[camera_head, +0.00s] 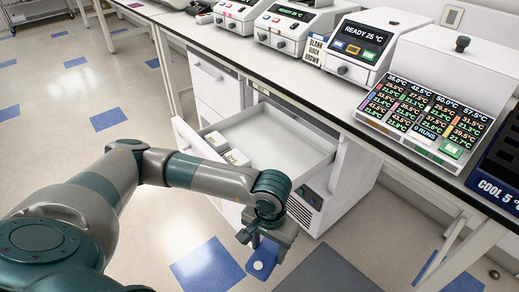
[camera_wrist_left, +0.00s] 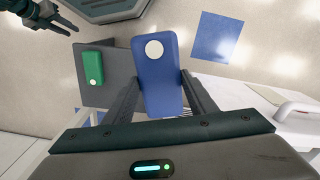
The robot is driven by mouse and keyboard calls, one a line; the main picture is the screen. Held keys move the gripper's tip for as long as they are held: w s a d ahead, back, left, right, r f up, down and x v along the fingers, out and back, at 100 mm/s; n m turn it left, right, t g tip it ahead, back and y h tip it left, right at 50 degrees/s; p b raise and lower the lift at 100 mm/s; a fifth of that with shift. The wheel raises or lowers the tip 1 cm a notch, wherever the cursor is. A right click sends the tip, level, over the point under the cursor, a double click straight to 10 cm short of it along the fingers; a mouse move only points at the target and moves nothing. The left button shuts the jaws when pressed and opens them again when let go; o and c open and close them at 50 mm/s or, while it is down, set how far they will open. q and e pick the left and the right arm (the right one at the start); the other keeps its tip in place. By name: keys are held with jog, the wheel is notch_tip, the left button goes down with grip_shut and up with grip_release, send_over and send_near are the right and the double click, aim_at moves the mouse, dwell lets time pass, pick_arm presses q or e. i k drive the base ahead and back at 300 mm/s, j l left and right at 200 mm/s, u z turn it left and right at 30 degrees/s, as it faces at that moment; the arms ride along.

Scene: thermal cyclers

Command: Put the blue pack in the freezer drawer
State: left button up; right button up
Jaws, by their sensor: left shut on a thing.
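My left gripper (camera_head: 265,240) is shut on the blue pack (camera_head: 262,260), a flat block with a white round spot. In the left wrist view the blue pack (camera_wrist_left: 158,88) sits between the two fingers, its far end sticking out beyond them. The freezer drawer (camera_head: 275,138) is pulled out below the counter, open at the top. Two small white boxes (camera_head: 236,157) lie in its front left part. The pack hangs outside the drawer, in front of it and lower in the picture. A dark gripper, seemingly my right one (camera_wrist_left: 38,18), shows at the corner of the left wrist view.
The counter (camera_head: 330,112) above the drawer carries several thermal cyclers (camera_head: 360,45) and a display panel (camera_head: 425,110). A green block (camera_wrist_left: 93,67) lies on a dark grey surface (camera_wrist_left: 112,60) near the pack. Most of the drawer's inside is bare.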

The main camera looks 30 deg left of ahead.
aim_at(245, 144)
jog(key=j+z, duration=0.1)
jog(key=j, duration=0.4)
jog(key=j+z, duration=0.1)
jog(key=j, duration=0.45)
jog(key=k+j, duration=0.1)
jog(key=j, duration=0.4)
jog(key=k+j+z, duration=0.15)
jog(key=j, duration=0.35)
jog(key=j+z, duration=0.1)
jog(key=j, duration=0.45)
jog(key=k+j+z, duration=0.1)
jog(key=j, duration=0.4)
